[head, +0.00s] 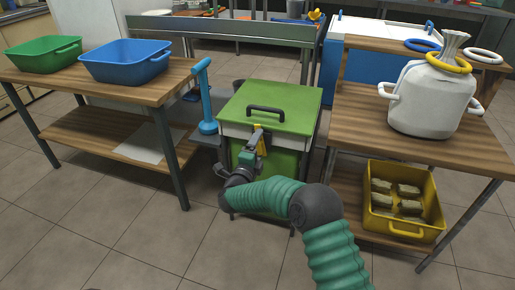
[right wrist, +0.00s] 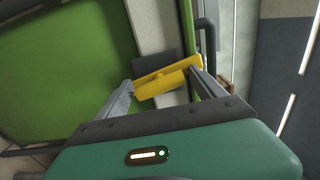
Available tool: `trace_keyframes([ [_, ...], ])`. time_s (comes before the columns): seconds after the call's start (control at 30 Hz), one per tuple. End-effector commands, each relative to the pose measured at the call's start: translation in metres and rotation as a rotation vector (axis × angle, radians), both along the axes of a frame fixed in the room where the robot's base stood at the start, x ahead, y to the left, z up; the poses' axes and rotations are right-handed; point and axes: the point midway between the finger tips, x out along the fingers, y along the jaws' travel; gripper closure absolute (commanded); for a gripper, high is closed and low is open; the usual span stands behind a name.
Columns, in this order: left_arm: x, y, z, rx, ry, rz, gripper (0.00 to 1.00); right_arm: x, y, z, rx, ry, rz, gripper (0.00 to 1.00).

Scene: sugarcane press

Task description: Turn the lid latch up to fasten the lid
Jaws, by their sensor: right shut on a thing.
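The green press lid (head: 271,106) lies closed on top of the press, with a dark handle (head: 265,110) on it. The yellow lid latch (head: 257,138) is on the front of the press, just below the lid's edge. My right gripper (head: 252,147) reaches it from the front and is shut on it. In the right wrist view the yellow latch (right wrist: 165,82) lies between the two fingers of my right gripper (right wrist: 165,88), slightly tilted in the picture. My left gripper is not in view.
A blue lever (head: 205,95) stands left of the press. A left table holds green (head: 42,53) and blue (head: 124,60) tubs. A right table holds a white sack-topped pot (head: 432,98) and rings, with a yellow crate (head: 403,228) below. The floor in front is clear.

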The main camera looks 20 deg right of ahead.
Motion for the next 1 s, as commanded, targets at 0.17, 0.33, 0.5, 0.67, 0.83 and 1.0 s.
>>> trace_keyframes([
  [0.17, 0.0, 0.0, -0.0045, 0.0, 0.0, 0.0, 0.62, -0.0014, -0.0003, -0.0057, 0.089, -0.05, -0.002, 0.61],
  [0.33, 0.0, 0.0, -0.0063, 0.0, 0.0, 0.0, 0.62, -0.0016, -0.0008, -0.0061, 0.145, -0.087, -0.003, 0.61],
  [0.5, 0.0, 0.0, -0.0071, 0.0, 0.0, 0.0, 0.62, -0.0017, -0.0007, -0.0064, 0.173, -0.105, -0.004, 0.61],
  [0.67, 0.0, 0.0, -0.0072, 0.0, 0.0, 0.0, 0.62, -0.0018, -0.0007, -0.0067, 0.181, -0.109, -0.004, 0.61],
  [0.83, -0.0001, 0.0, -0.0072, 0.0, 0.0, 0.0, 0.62, -0.0017, -0.0008, -0.0071, 0.182, -0.108, -0.005, 0.61],
  [1.0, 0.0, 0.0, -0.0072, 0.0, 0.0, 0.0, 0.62, -0.0017, -0.0008, -0.0074, 0.181, -0.107, -0.005, 0.15],
])
